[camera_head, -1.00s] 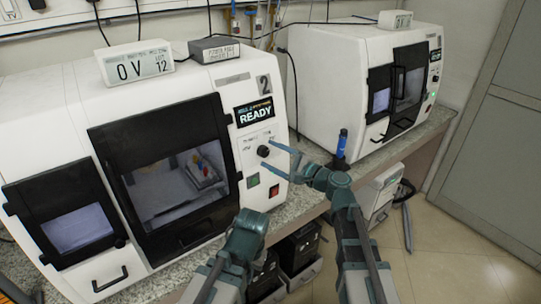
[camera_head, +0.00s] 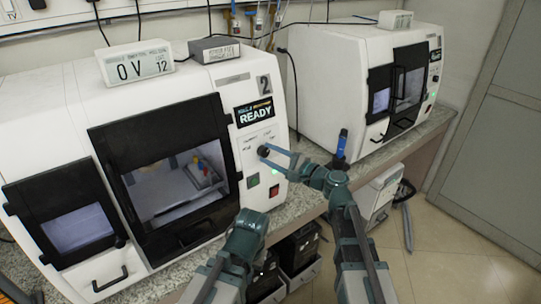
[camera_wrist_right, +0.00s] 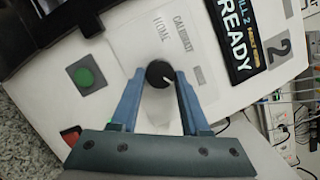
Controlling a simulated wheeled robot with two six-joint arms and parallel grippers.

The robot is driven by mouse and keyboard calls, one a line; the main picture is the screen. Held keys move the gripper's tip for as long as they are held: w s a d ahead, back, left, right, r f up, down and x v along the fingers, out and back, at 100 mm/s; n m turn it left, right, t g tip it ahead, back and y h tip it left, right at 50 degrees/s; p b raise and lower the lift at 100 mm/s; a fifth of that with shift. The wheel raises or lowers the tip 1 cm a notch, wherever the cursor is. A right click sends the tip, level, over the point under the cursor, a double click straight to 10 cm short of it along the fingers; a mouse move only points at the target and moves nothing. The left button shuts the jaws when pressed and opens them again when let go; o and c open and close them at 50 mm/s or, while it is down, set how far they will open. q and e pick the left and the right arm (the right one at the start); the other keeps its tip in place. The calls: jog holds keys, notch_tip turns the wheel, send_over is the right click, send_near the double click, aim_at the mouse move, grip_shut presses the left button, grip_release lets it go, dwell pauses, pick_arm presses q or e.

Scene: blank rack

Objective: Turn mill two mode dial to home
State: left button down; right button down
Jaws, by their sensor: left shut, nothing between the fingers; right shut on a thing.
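The mode dial (camera_head: 263,152) is a black round knob on the front panel of the white mill marked 2 (camera_head: 264,84). My left gripper (camera_head: 250,222) is shut and empty, low in front of the mill and away from the dial.
The mill's screen (camera_head: 254,112) reads READY. A green button (camera_wrist_right: 85,76) and a red switch (camera_wrist_right: 71,140) sit near the dial. A second white mill (camera_head: 335,75) stands behind to the right.

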jog(key=n+p, duration=0.2)
jog(key=n, duration=0.1)
jog(key=shift+r+g, duration=0.25)
jog(key=shift+g, duration=0.15)
jog(key=n+h+p, duration=0.1)
jog(key=n, duration=0.1)
jog(key=shift+r+n+g+p, duration=0.1)
jog(key=shift+n+g+p, duration=0.3)
jog(key=n+p, duration=0.2)
jog(key=n, duration=0.1)
jog(key=shift+r+g+h, duration=0.1)
jog(key=shift+g+h, duration=0.2)
jog(key=shift+h, duration=0.1)
jog(key=n+h+p, duration=0.1)
jog(key=n+p, duration=0.1)
jog(key=n, duration=0.1)
jog(key=shift+a+r+n, duration=0.1)
jog(key=shift+n, duration=0.2)
jog(key=n+h+p, duration=0.1)
jog(key=n, duration=0.1)
jog(key=n+p, duration=0.1)
jog(key=n, duration=0.1)
jog(key=shift+s+a+h, duration=0.15)
jog(key=shift+h, duration=0.25)
jog(key=shift+n+h+p, duration=0.3)
jog(key=shift+n+h, duration=0.1)
jog(key=shift+n, duration=0.8)
jog(key=shift+s+a+n+t+h, duration=0.15)
jog(key=shift+n+t+h, duration=0.4)
jog(key=shift+n, duration=0.55)
